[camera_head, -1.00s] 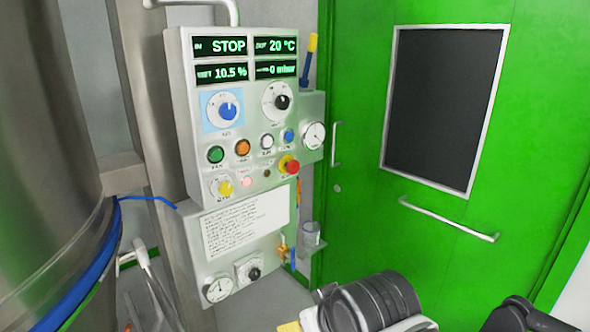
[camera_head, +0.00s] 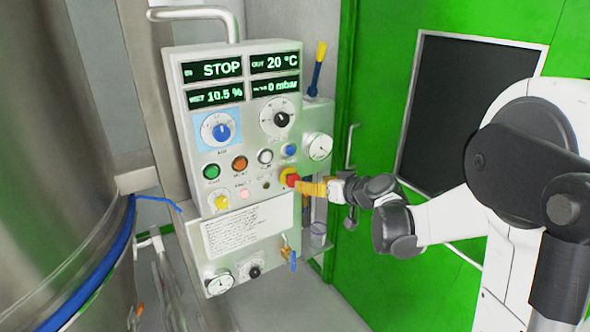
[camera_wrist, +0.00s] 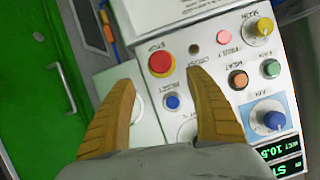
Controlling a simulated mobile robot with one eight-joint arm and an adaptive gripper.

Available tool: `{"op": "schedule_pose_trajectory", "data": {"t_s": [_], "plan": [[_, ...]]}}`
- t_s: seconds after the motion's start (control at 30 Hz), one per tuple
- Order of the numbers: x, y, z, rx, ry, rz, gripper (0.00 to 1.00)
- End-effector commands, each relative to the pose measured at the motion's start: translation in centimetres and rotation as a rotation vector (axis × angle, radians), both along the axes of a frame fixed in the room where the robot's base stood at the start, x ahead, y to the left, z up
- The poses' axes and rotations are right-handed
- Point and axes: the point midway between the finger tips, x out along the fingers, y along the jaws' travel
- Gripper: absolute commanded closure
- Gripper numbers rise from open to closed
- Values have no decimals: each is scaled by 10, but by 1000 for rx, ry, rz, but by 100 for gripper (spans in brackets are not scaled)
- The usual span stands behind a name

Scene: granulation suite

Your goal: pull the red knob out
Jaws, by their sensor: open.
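The red knob (camera_head: 292,180) is a mushroom-shaped button on a yellow base, low on the right side of the grey control panel (camera_head: 280,220). In the wrist view the red knob (camera_wrist: 160,62) lies beyond and between my two yellow fingers, seen upside down. My gripper (camera_head: 308,187) comes in from the right with its fingertips close to the knob in the head view. My gripper (camera_wrist: 160,85) is open and empty in the wrist view, its fingers spread. I cannot tell whether a fingertip touches the knob.
A blue button (camera_head: 289,150), a white button (camera_head: 265,156) and a gauge (camera_head: 318,146) sit close above the knob. A yellow-topped lever (camera_head: 318,68) stands at the panel's upper right. A steel vessel (camera_head: 70,200) fills the left; a green door (camera_head: 385,100) is behind my arm.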

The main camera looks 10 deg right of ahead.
Motion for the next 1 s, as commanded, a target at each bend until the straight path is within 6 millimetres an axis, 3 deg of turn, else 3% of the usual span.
{"op": "schedule_pose_trajectory", "data": {"t_s": [0.6,1.0], "plan": [[85,33,-39,0,-3,1,36],[93,36,-41,1,-2,0,36]]}}
